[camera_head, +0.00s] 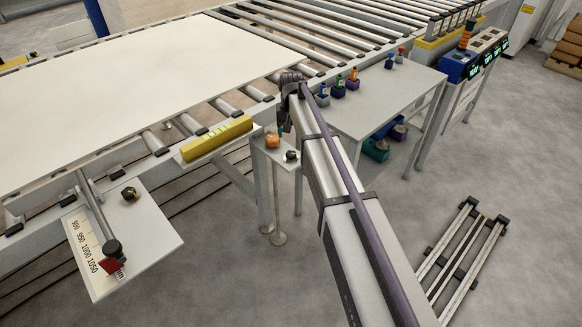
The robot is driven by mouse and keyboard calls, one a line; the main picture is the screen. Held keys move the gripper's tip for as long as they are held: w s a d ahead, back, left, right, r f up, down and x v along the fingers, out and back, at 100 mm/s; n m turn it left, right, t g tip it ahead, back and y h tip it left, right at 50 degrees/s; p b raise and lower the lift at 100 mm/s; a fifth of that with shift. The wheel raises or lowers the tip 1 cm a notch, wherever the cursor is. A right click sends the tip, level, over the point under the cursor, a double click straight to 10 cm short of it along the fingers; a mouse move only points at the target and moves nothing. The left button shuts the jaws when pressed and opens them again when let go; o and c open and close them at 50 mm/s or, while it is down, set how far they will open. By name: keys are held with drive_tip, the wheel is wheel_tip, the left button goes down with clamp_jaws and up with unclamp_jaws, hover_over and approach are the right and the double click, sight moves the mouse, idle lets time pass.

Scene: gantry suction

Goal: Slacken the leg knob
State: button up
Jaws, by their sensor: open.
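My gripper (282,126) hangs at the end of my arm, just above a small grey plate (263,150) beside the conveyor's leg (264,200). The jaws are open and look empty, though they are small and dark here. An orange knob (272,141) is on the plate just below and left of the gripper. A black knob (292,156) is on the plate's right part, below the gripper and apart from it. Which of the two is the leg knob I cannot tell. Another black knob (130,194) is on the scale plate (150,240) at the front left.
A yellow spirit level (216,138) lies along the conveyor's edge. A large white board (150,85) covers the rollers at left. A grey side table (375,105) with small coloured holders stands right of the gripper. A roller frame (465,255) lies on the floor at right.

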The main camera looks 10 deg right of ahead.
sight(291, 153)
drive_tip(key=shift+m, duration=0.3)
drive_tip(key=f+b, duration=1)
drive_tip(key=shift+w+f+b, duration=0.2)
drive_tip(key=shift+w+b, duration=0.15)
drive_tip(key=shift+b, duration=0.05)
drive_tip(key=shift+r, duration=0.15)
drive_tip(key=shift+c, duration=0.5)
drive_tip(key=c, duration=0.8)
